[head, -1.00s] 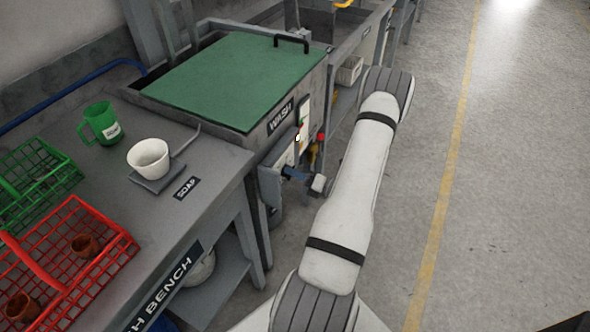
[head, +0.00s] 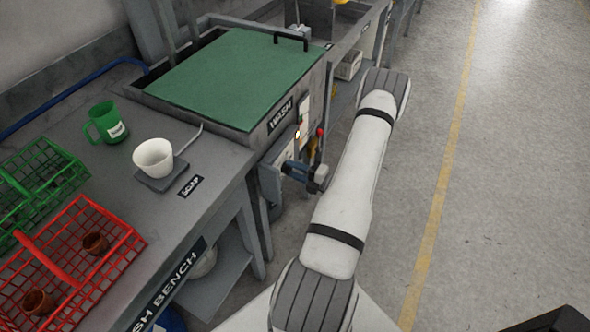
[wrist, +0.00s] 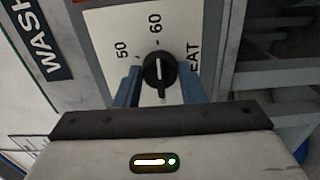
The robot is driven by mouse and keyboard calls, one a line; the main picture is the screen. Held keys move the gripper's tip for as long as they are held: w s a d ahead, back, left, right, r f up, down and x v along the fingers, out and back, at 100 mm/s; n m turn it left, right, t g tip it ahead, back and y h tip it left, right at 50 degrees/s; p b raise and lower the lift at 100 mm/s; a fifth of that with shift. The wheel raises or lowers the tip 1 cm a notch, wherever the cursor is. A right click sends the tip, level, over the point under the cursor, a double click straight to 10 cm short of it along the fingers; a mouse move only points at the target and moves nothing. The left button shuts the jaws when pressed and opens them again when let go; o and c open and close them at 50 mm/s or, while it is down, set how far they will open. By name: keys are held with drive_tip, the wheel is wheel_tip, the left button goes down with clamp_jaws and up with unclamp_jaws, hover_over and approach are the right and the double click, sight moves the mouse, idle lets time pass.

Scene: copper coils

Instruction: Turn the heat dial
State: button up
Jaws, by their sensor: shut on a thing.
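The heat dial (wrist: 159,70) is a round black knob with a white line, on a pale panel (wrist: 105,22) marked 50, 60 and partly hidden "HEAT" lettering. In the head view my gripper (head: 291,170) is at the panel on the front of the wash tank (head: 235,75); the knob itself is hidden there.
A red knob or button (head: 320,132) and a yellow part sit just right of the panel. The wash bench (head: 215,185) stands at the left with a white cup (head: 153,158), a green mug (head: 103,123) and a red basket (head: 120,235).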

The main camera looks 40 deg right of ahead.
drive_tip(key=shift+a+f, duration=0.1)
idle(0.3)
drive_tip(key=o, duration=1)
drive_tip(key=v, duration=0.8)
